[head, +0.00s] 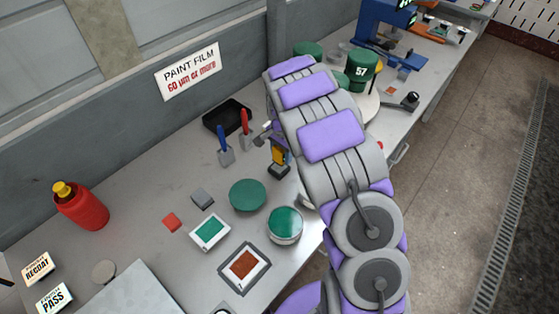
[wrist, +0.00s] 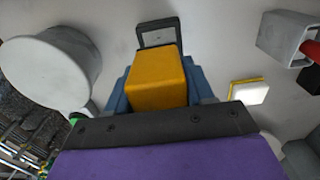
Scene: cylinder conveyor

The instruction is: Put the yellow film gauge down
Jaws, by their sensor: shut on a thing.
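The yellow film gauge (head: 278,156) is in my gripper (head: 275,147), beside the back middle of the grey bench (head: 180,160). In the wrist view the gauge (wrist: 157,78) is a yellow block between the blue-grey fingers of my gripper (wrist: 160,88), which are shut on it. A small dark, square-framed piece (wrist: 158,32) shows just beyond the gauge's end. In the head view a dark block (head: 279,171) is directly below the yellow part. I cannot tell whether it touches the gauge or belongs to it. My arm hides part of the bench.
A blue-handled scraper (head: 225,150), a red-handled one (head: 245,130) and a black tray (head: 227,117) are left of my gripper. A green disc (head: 248,195), a green-topped tin (head: 285,225) and sample cards (head: 210,231) lie nearer.

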